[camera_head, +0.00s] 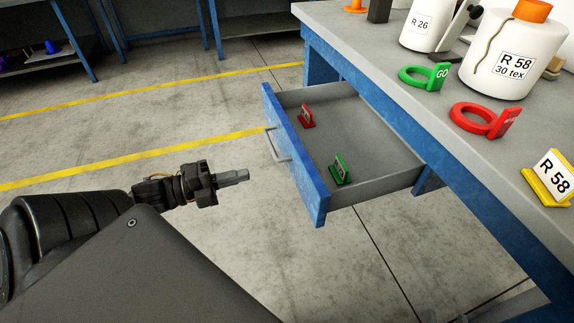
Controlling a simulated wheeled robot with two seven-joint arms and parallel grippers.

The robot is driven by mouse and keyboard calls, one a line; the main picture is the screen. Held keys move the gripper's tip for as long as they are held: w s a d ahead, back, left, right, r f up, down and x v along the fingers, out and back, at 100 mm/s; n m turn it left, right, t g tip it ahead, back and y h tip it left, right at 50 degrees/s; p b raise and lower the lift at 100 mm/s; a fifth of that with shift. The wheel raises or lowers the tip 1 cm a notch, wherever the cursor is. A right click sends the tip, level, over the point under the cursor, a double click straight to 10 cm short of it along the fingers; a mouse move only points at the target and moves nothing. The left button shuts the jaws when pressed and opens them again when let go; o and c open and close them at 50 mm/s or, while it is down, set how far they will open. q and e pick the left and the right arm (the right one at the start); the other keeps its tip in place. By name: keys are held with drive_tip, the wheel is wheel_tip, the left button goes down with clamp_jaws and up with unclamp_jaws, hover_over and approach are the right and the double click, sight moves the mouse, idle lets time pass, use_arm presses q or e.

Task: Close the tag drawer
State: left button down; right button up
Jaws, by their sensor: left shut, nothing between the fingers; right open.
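The tag drawer (385,158) is pulled out from under the workbench. It has a blue front (295,155) with a grey bar handle (277,146). A small red tag (306,116) and a small green tag (341,169) stand inside it on the grey floor. My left gripper (243,176) is shut and empty. In the picture it shows left of the drawer front, below the handle, with a visible gap to the front. My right gripper is not in view.
On the bench top (400,103) stand white bobbins (515,55), a green GO ring tag (425,76), a red ring tag (485,120) and a yellow R 58 stand (550,180). Open concrete floor lies left of the drawer. Blue shelving (75,45) stands far off.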

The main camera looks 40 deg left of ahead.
sight(299, 162)
use_arm(q)
drive_tip(key=x, duration=1.2)
drive_tip(key=shift+w+f+b, duration=0.1)
drive_tip(key=shift+w+b, duration=0.05)
drive_tip(key=shift+b, duration=0.25)
use_arm(e)
drive_tip(key=a+r+t, duration=0.1)
drive_tip(key=a+r+y, duration=0.1)
drive_tip(key=shift+w+r+n+t, duration=0.2)
drive_tip(key=shift+r+n+t, duration=0.1)
drive_tip(key=shift+r+t, duration=0.1)
use_arm(q)
drive_tip(key=shift+d, duration=0.1)
